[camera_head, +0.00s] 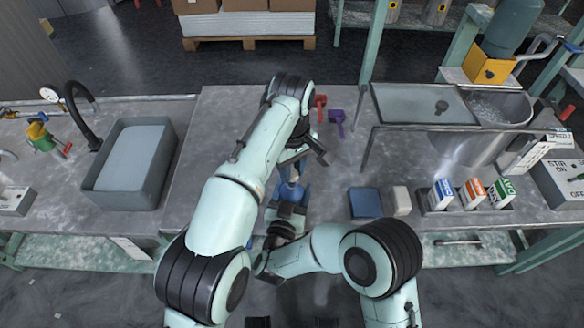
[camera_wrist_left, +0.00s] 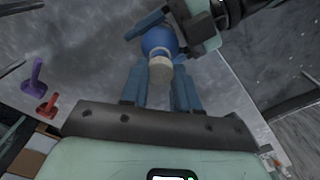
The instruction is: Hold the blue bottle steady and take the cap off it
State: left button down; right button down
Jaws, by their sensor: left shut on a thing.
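The blue bottle (camera_head: 290,190) is between my two grippers over the near middle of the table, and its round blue body (camera_wrist_left: 157,40) shows in the left wrist view. Its pale cap (camera_wrist_left: 160,70) sits at the bottle's neck, in line with the body. My left gripper (camera_wrist_left: 160,82) comes from above in the head view and is shut on the cap, one finger on each side. My right gripper (camera_head: 288,208) comes from the near side, its blue fingers around the bottle's body. The arms partly hide the bottle in the head view.
A grey sink (camera_head: 168,170) is at left. Red (camera_head: 320,101) and purple (camera_head: 337,117) objects lie beyond the grippers. A blue block (camera_head: 366,203), a pale block (camera_head: 401,200) and a rack of small cartons (camera_head: 473,193) stand at right. A glass-topped stand (camera_head: 420,104) is behind them.

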aim_at(292, 173)
pick_arm(q)
jog(key=shift+r, duration=2.05)
pick_arm(e)
jog(key=shift+c, duration=0.4)
grip_release()
